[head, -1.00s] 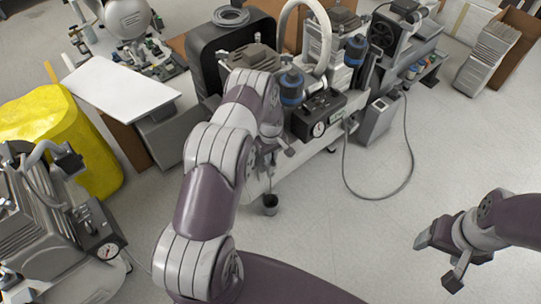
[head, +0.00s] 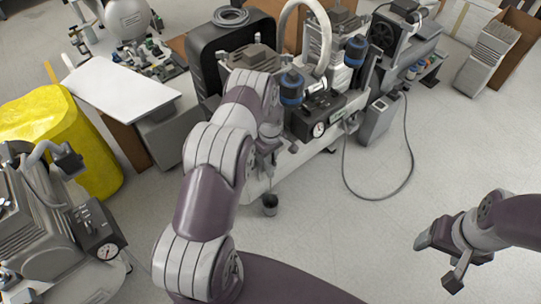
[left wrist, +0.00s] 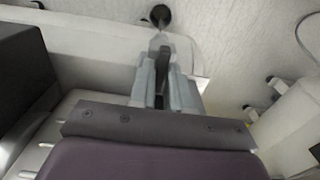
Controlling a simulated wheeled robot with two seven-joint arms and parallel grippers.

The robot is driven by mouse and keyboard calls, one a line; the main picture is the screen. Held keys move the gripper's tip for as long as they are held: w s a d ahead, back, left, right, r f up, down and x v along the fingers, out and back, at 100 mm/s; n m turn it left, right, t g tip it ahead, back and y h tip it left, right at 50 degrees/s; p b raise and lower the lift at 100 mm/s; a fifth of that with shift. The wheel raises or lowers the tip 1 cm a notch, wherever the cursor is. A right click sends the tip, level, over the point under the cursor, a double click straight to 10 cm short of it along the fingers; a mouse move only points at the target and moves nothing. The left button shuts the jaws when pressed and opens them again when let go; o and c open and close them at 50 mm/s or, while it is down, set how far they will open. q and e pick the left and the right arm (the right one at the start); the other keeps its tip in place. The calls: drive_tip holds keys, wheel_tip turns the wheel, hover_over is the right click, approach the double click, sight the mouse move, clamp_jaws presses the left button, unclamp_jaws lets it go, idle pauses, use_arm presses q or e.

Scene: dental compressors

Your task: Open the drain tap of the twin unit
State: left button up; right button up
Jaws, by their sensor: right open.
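The twin unit (head: 325,108) stands at upper centre in the head view, with two blue-banded filters, a black gauge box and a pale base. My left arm covers its left front part. My left gripper (head: 266,158) points down at the front side of the unit's base. In the left wrist view its fingers (left wrist: 162,82) are close together over a pale surface, with a dark strip between them; I cannot tell whether that is a gap or a held part. I cannot make out the drain tap. My right gripper (head: 440,262) is open and empty over bare floor at lower right.
A small dark cup-like thing (head: 270,204) is below my left gripper; a dark round thing (left wrist: 160,14) shows in the wrist view. A grey box (head: 378,120) with a looping cable stands right of the unit. A yellow-covered object (head: 60,135) is left. The right floor is clear.

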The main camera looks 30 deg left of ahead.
use_arm(q)
drive_tip(key=shift+o, duration=1.2)
drive_tip(key=shift+r, duration=0.1)
wheel_tip(320, 180, up, 12)
drive_tip(key=p, duration=0.3)
drive_tip(key=shift+r, duration=0.25)
drive_tip(key=s+d+r+m, duration=0.4)
drive_tip(key=r, duration=0.3)
drive_tip(key=s+d+r+m, duration=0.3)
drive_tip(key=s+r, duration=0.1)
drive_tip(key=r, duration=0.2)
drive_tip(key=s+d+r+m+t, duration=0.1)
drive_tip(key=s+d+r+m, duration=0.15)
drive_tip(key=s, duration=0.35)
drive_tip(key=s+d+r+m, duration=0.2)
drive_tip(key=s+r+m, duration=0.15)
drive_tip(key=s, duration=0.25)
wheel_tip(320, 180, up, 22)
drive_tip(key=s+p, duration=0.1)
drive_tip(key=p, duration=2.2)
drive_tip(key=shift+s+r+m, duration=0.15)
drive_tip(key=shift+s+m, duration=0.15)
drive_tip(key=shift+m, duration=0.1)
